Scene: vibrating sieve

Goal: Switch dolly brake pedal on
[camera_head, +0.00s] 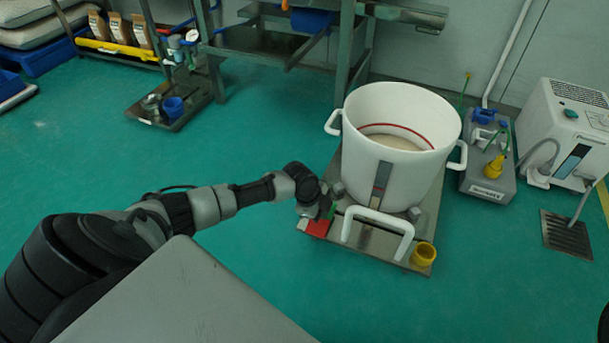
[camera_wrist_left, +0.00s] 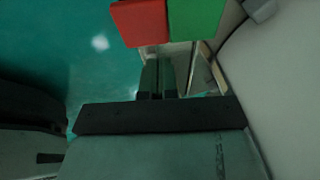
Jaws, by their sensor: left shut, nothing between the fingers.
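The dolly (camera_head: 425,222) is a flat metal platform on the green floor, carrying a large white two-handled drum (camera_head: 410,175). At its near left corner are a red pedal (camera_head: 318,228) and a green pedal (camera_head: 331,211). In the left wrist view the red pedal (camera_wrist_left: 140,22) and green pedal (camera_wrist_left: 195,18) sit side by side, red on the left. My left gripper (camera_wrist_left: 157,78) is shut and empty, its fingertips just short of the pedals in that picture. I cannot tell whether they touch. In the head view the left gripper (camera_head: 312,208) is partly hidden at that corner. My right gripper is not in view.
A white handle (camera_head: 378,222) and a yellow cup (camera_head: 423,254) are at the dolly's front. A grey unit (camera_head: 490,170) and a white machine (camera_head: 570,130) stand to the right. Metal shelving (camera_head: 270,45) stands behind.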

